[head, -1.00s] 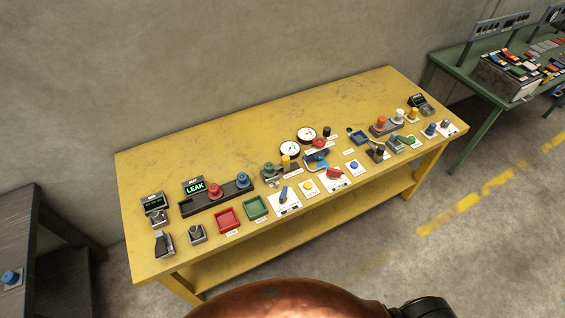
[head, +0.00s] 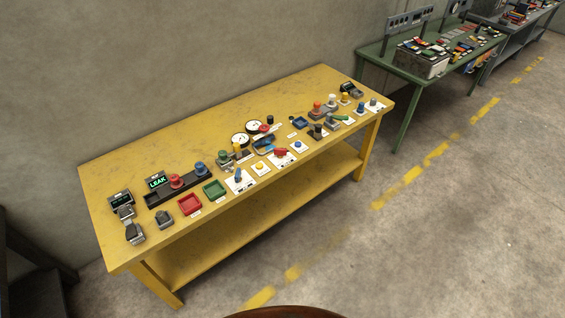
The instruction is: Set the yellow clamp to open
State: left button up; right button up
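The yellow workbench (head: 130,175) carries several small devices, and no part is clearly readable as the yellow clamp at this size. A small upright yellow piece (head: 237,149) stands beside a green knob (head: 222,156) in front of the left gauge (head: 240,139). Another yellow knob (head: 345,98) is near the bench's far right end. A yellow button (head: 261,167) sits on a white plate at the front. I cannot tell whether any of these is clamped or open. Neither of my grippers is in view.
A display reading LEAK (head: 157,182) stands behind red and blue knobs on a dark rail. Red (head: 190,204) and green (head: 214,189) trays lie at the front edge. A green table (head: 375,63) stands at the back right. The floor (head: 420,240) right of the bench is clear.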

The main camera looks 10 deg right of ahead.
aim_at(237, 152)
jog(key=z, duration=0.35)
jog(key=k, duration=0.25)
jog(key=u, duration=1.25)
jog(key=i, duration=1.3)
jog(key=z, duration=0.25)
